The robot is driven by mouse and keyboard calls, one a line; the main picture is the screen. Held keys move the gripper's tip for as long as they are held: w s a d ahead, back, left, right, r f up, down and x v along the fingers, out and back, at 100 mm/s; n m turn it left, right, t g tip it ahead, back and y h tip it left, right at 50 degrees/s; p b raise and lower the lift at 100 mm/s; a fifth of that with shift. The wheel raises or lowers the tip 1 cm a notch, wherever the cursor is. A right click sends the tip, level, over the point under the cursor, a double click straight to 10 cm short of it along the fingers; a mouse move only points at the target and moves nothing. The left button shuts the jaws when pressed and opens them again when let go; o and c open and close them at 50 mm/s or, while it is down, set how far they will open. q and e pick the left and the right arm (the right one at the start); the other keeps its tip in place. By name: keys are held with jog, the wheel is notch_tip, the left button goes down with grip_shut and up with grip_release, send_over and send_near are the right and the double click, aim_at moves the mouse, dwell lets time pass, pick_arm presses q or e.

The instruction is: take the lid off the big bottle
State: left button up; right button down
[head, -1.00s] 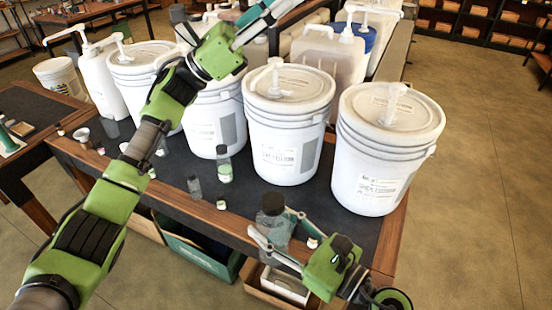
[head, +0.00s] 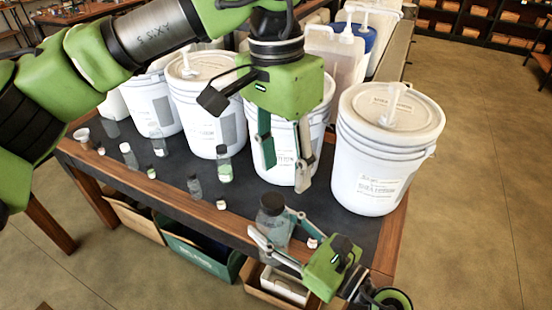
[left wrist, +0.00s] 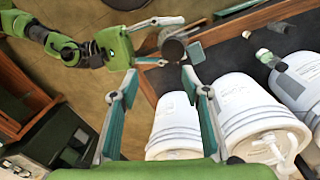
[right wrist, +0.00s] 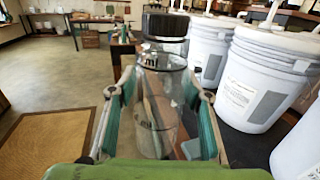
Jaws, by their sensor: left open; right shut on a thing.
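The big bottle (head: 274,232) is clear with a black lid (head: 272,203), standing upright at the table's front edge. In the right wrist view the bottle (right wrist: 158,105) stands between my fingers, and its lid (right wrist: 165,25) sits on top. My right gripper (head: 270,224) is shut on the bottle's body, below the lid. My left gripper (head: 284,176) is open and empty, pointing down above and behind the bottle. In the left wrist view the lid (left wrist: 173,50) shows just beyond my open fingertips (left wrist: 160,72), apart from them.
White pump buckets (head: 380,150) stand along the back of the dark table (head: 262,187). Boxes (head: 200,250) sit under the front edge.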

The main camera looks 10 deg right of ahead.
aim_at(276, 200)
pick_arm(q)
jog(key=shift+w+a, duration=0.25)
jog(key=shift+a, duration=0.3)
jog(key=shift+w+a+f+m+y, duration=0.1)
jog(key=shift+a+f+m+y, duration=0.05)
jog(key=shift+f+m+y, duration=0.15)
notch_tip(276, 200, down, 7)
jog(key=shift+f, duration=0.2)
